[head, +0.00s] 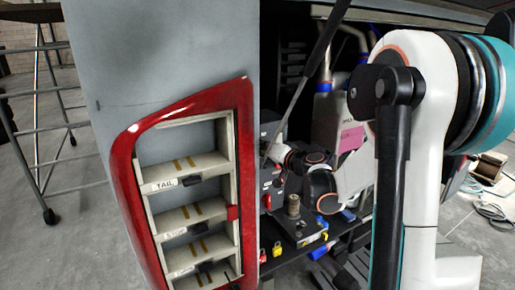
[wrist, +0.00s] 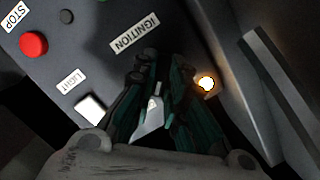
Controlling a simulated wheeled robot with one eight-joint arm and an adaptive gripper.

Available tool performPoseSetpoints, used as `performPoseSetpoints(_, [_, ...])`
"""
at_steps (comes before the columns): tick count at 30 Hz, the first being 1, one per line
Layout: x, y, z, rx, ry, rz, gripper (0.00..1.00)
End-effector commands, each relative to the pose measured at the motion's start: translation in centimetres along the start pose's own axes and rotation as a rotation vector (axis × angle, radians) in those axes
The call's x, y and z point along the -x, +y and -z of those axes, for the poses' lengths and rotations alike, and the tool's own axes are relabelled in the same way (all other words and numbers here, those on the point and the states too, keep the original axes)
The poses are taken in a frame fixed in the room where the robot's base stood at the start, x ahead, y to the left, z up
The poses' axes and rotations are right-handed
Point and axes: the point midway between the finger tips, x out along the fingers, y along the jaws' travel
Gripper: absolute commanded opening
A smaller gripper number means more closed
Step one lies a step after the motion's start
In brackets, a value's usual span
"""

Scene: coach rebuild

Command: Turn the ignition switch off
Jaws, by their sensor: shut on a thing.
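The IGNITION label (wrist: 135,33) is on a dark panel (wrist: 105,65) in the wrist view, upside down and tilted. My gripper (wrist: 162,78) is just below the label in that picture, with its dark and teal fingers closed in on the spot where the ignition switch sits. The switch itself is mostly hidden between the fingers, so its position cannot be read. A pale pointed piece (wrist: 150,118) shows between the fingers; I cannot tell what it belongs to. A lamp (wrist: 207,84) glows warm white beside the right finger. In the head view my arm hides the gripper's contact.
A red button (wrist: 33,44) by a STOP label (wrist: 15,16) and a white switch (wrist: 91,109) by a LIGHT label (wrist: 71,82) share the panel. In the head view, a grey pillar with a red-framed rack (head: 129,185) stands left of my arm.

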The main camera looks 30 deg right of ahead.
Motion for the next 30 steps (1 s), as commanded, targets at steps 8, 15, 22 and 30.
performPoseSetpoints(8, [-0.06, -0.18, 0.0, 0.278, 0.0, -0.055, 0.0])
performPoseSetpoints(15, [-0.06, -0.17, 0.01, 0.285, 0.0, -0.057, 0.0])
performPoseSetpoints(22, [-0.07, -0.31, -0.11, 0.543, 0.0, -0.109, 0.0])
performPoseSetpoints(30, [-0.08, -0.33, -0.09, 0.791, 0.0, -0.16, 0.0])
